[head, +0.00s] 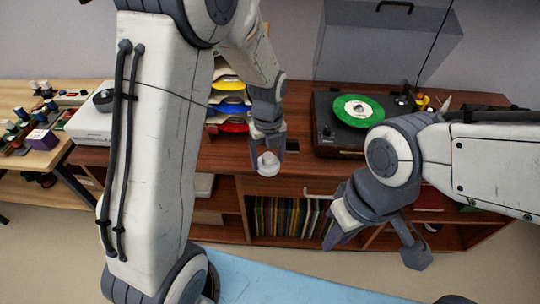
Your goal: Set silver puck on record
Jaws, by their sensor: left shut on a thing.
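The silver puck (268,164) is small, round and pale. My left gripper (268,152) is shut on it, with a finger on each side, near the front edge of the wooden cabinet top. The green record (347,120) with a white label lies on the black turntable (325,133), to the right of the puck and apart from it. My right gripper (376,250) is open and empty in front of the cabinet, its fingers wide apart.
A tray stack with yellow, blue and red layers (228,84) stands behind my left gripper. The turntable's grey lid (345,50) stands raised. Records (285,218) fill a lower shelf. A wooden table (28,160) with small items stands at left.

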